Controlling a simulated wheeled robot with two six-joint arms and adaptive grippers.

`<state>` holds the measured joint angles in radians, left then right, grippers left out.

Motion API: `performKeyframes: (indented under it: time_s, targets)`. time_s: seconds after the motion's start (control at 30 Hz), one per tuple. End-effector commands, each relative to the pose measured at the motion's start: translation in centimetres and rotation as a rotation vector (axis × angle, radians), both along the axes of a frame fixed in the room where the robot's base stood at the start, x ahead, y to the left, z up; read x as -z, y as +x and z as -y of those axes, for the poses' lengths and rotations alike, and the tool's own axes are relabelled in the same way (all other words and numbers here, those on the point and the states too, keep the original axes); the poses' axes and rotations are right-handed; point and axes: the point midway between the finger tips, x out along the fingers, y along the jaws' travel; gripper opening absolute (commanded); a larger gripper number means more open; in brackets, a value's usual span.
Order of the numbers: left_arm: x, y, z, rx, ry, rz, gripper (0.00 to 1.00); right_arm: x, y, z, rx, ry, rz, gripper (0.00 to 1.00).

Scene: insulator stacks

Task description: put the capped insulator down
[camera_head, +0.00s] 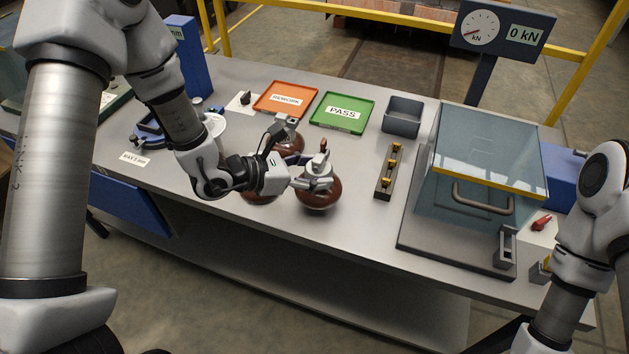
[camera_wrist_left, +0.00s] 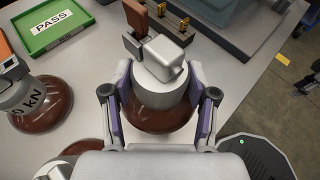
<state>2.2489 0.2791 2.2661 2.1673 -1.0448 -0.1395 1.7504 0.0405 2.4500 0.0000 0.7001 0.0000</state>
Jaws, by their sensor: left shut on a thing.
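The capped insulator (camera_head: 318,199) has a brown glazed disc and a grey metal cap with a squarish fitting on top. It is upright over the front middle of the steel table. My left gripper (camera_head: 312,184) is shut on its cap. In the left wrist view the cap (camera_wrist_left: 160,90) sits between both fingers of my left gripper (camera_wrist_left: 160,100), with the brown disc (camera_wrist_left: 165,118) below. I cannot tell whether the disc touches the table. The right arm shows at the lower right, but its gripper is not in view.
Another brown insulator (camera_head: 291,146) stands behind; one more is partly hidden under my left wrist. An orange REWORK tray (camera_head: 263,111), green PASS tray (camera_head: 320,121) and grey bin (camera_head: 403,117) lie behind. A rail with brass pieces (camera_head: 385,183) and a clear-walled box (camera_head: 450,208) stand right.

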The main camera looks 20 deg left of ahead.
Motion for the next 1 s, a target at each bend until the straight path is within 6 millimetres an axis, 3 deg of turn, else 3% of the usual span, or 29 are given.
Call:
performKeyframes:
  time_s: [0.3,0.67,0.7,0.73,0.77,1.0]
  targets:
    - [3.4,0.3,0.1,-0.001,-0.002,0.001,0.0,-0.7,0.0,0.0,-0.001,0.0,-0.001,0.4]
    - [3.9,0.3,0.1,-0.001,-0.002,0.002,0.0,-0.1,0.0,0.0,-0.001,0.0,-0.001,0.4]
    - [3.9,0.2,0.1,0.0,-0.001,-0.001,0.68,-0.2,0.0,0.0,-0.001,0.0,-0.001,0.4]
    - [3.9,0.2,0.1,0.0,-0.001,-0.001,0.79,-0.2,0.0,0.0,-0.001,0.0,-0.001,0.4]
    - [3.9,0.2,0.0,0.0,-0.001,-0.001,0.83,-0.2,0.0,0.0,-0.001,0.0,-0.001,0.4]
    - [3.9,0.2,0.1,0.0,-0.001,-0.001,0.83,-0.2,0.0,0.0,-0.001,0.0,0.0,0.4]
